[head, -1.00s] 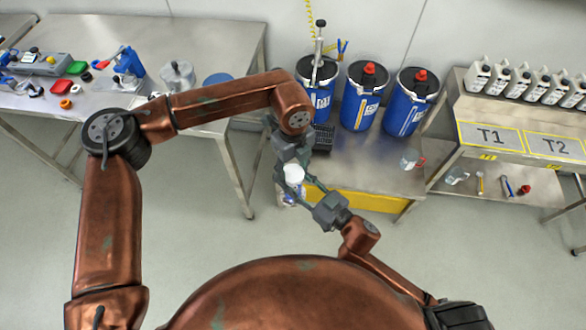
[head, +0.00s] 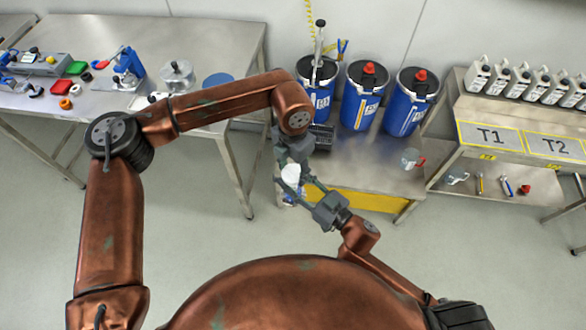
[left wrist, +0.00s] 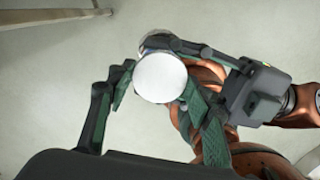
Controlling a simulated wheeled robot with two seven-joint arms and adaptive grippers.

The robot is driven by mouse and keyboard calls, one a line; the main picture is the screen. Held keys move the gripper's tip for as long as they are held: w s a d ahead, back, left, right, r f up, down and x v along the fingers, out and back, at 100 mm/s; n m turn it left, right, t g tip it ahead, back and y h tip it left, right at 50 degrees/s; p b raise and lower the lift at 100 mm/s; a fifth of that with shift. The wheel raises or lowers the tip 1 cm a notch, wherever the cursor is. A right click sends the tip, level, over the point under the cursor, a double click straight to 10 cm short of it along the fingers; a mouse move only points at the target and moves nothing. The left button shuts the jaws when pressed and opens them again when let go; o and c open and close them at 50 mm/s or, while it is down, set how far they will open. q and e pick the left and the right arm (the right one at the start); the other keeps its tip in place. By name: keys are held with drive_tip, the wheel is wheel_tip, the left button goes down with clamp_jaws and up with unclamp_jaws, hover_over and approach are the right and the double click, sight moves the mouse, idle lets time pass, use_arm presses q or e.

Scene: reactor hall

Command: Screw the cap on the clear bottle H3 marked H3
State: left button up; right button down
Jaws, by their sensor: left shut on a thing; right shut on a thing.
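The white cap (head: 291,173) is on top of the bottle (head: 289,198), in front of the middle table. My left gripper (head: 288,167) is above it, shut on the cap. In the left wrist view the cap (left wrist: 160,78) is a round white disc between the left fingers. My right gripper (head: 299,189) comes from the lower right and is shut on the bottle below the cap. The right gripper also shows in the left wrist view (left wrist: 165,55). Fingers and cap hide most of the bottle; its H3 mark and the cap's seating cannot be made out.
The middle table (head: 375,170) holds blue drums (head: 362,100) and a red-handled clear mug (head: 409,158). The left table (head: 215,50) carries tools and small parts. White canisters (head: 500,78) stand on the right shelf. The bottle is over open floor beside the middle table's edge.

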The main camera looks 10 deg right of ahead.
use_arm(q)
drive_tip(key=m, duration=0.6)
use_arm(e)
drive_tip(key=shift+r, duration=0.1)
use_arm(q)
drive_tip(key=m, duration=0.7)
use_arm(e)
drive_tip(key=shift+s+a, duration=0.1)
use_arm(q)
drive_tip(key=o, duration=1.3)
drive_tip(key=shift+o, duration=0.2)
wheel_tip(320, 180, up, 12)
